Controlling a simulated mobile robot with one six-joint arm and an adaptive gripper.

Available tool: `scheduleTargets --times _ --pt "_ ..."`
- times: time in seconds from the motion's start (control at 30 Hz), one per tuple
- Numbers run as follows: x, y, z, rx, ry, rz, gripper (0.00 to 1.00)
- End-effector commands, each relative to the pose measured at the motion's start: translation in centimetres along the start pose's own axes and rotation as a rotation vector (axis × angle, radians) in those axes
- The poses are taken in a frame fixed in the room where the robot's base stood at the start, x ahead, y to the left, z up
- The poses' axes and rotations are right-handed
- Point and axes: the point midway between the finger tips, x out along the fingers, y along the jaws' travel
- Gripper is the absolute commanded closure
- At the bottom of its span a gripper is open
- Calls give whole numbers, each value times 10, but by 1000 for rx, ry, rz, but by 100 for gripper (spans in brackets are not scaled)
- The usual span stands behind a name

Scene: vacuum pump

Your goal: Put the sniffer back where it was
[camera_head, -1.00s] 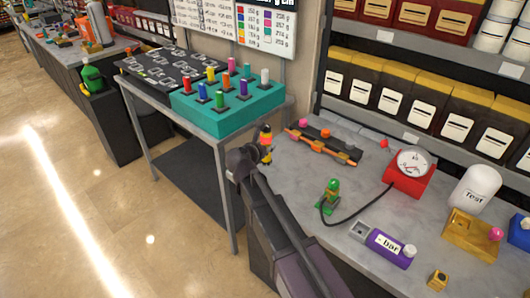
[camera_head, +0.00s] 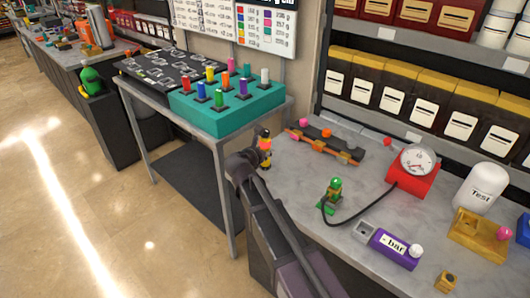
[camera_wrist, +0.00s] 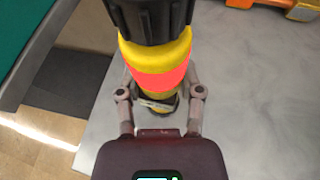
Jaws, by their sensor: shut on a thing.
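My gripper (camera_wrist: 158,108) is shut on a yellow cylinder with a red band and a ribbed black end, which I take to be the sniffer (camera_wrist: 160,55). In the head view the sniffer (camera_head: 265,150) stands roughly upright in my gripper (camera_head: 252,160), at the left end of the grey workbench (camera_head: 300,180). The wrist view shows the bench surface below it. I cannot tell whether its lower end touches the bench.
A dark rack with orange parts (camera_head: 323,145) lies behind and right of the sniffer. A green fitting (camera_head: 331,194), a red gauge (camera_head: 413,172), a purple "bar" device (camera_head: 392,247) and a white "Test" tank (camera_head: 482,188) stand farther right. A teal block (camera_head: 225,118) with colored cylinders is left.

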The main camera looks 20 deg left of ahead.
Motion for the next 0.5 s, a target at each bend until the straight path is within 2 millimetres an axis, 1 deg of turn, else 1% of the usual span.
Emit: scheduleTargets --times 0.23,0.27,0.3,0.33,0.37,0.5 --pt "2 0 -4 -1 -1 0 100" --pt "1 0 -3 0 0 0 43" --pt "1 0 -3 0 0 0 31" --pt "1 0 -3 0 0 0 22" --pt "1 0 -3 0 0 0 18" --pt "1 0 -3 0 0 0 18"
